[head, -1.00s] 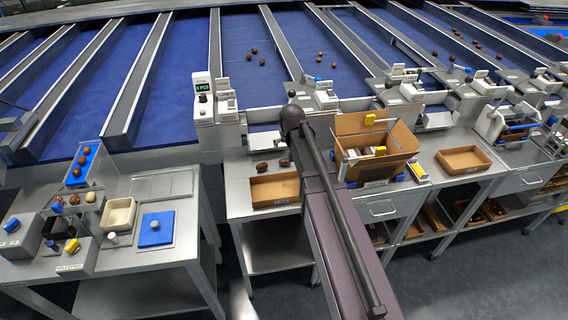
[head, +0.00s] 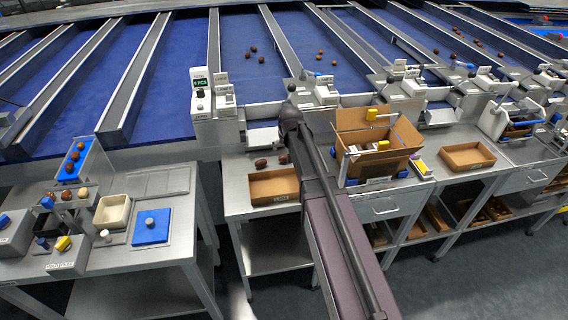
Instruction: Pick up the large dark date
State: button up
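Two dark dates lie on the steel table behind a shallow cardboard tray (head: 262,199). One dark date (head: 261,163) is on the left, and another dark date (head: 284,158) is on the right, close to my arm. I cannot tell for sure which is larger. My arm reaches forward from the bottom of the head view and ends near the right date. My gripper's fingers are hidden behind the arm, so their state does not show.
A large open cardboard box (head: 376,143) stands just right of my arm. A separate side table at left holds a blue lidded square (head: 151,227), a cream tray (head: 112,212) and several dates.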

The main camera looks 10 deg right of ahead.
aim_at(285, 157)
jog(key=shift+b+x, duration=1.45)
jog(key=shift+x, duration=0.4)
jog(key=shift+b+x, duration=2.45)
jog(key=shift+x, duration=0.15)
jog(key=shift+s+a, duration=0.1)
jog(key=shift+s, duration=0.05)
jog(key=c, duration=0.6)
